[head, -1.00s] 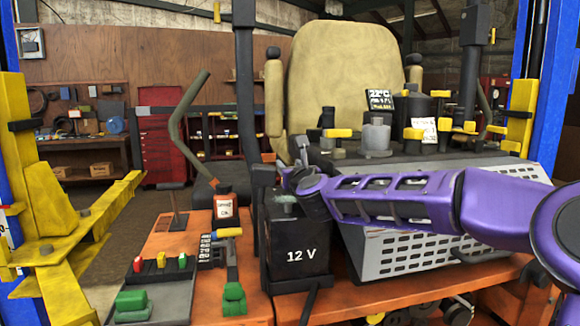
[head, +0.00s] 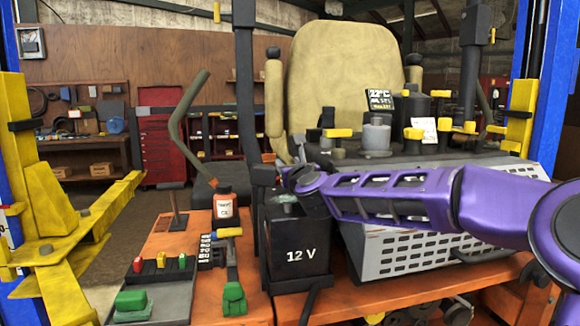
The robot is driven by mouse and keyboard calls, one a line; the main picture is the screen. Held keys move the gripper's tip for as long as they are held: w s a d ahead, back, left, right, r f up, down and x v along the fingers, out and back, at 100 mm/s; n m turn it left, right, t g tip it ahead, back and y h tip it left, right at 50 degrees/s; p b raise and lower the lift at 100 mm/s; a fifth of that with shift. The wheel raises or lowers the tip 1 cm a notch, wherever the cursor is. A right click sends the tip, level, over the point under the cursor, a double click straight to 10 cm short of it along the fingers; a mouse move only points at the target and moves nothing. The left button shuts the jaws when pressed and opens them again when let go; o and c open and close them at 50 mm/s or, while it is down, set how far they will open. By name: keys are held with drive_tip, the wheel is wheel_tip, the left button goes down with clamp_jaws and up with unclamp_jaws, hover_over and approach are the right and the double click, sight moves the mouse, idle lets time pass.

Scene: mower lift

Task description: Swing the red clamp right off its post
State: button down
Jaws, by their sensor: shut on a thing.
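My gripper (head: 284,177) is at the battery's top, at the end of my purple arm, which reaches in from the right. A small orange-red piece (head: 268,158), perhaps part of the red clamp, shows just beyond the gripper. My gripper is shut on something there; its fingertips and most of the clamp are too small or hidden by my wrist. A grey-green terminal piece (head: 284,199) shows on the battery top below the gripper. I cannot tell whether the clamp still surrounds the post.
A black upright bar (head: 246,110) rises just left of the battery. A grey perforated panel (head: 400,255) lies under my arm. A yellow lift arm (head: 85,230) is at far left.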

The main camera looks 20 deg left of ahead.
drive_tip(key=shift+s+a+r+n+p, duration=0.15)
drive_tip(key=shift+s+a+r+n, duration=0.25)
drive_tip(key=shift+r+n, duration=0.6)
drive_tip(key=shift+s+a+r+n+p, duration=0.15)
drive_tip(key=shift+a+r+n, duration=0.4)
drive_tip(key=shift+n, duration=0.7)
drive_tip(key=shift+s+a+r+n+p, duration=0.15)
drive_tip(key=shift+s+a+r+n, duration=0.2)
drive_tip(key=shift+r+n, duration=0.65)
drive_tip(key=shift+a+f, duration=0.1)
drive_tip(key=shift+f, duration=0.05)
drive_tip(key=shift+c, duration=1.8)
unclamp_jaws()
drive_tip(key=shift+f, duration=0.1)
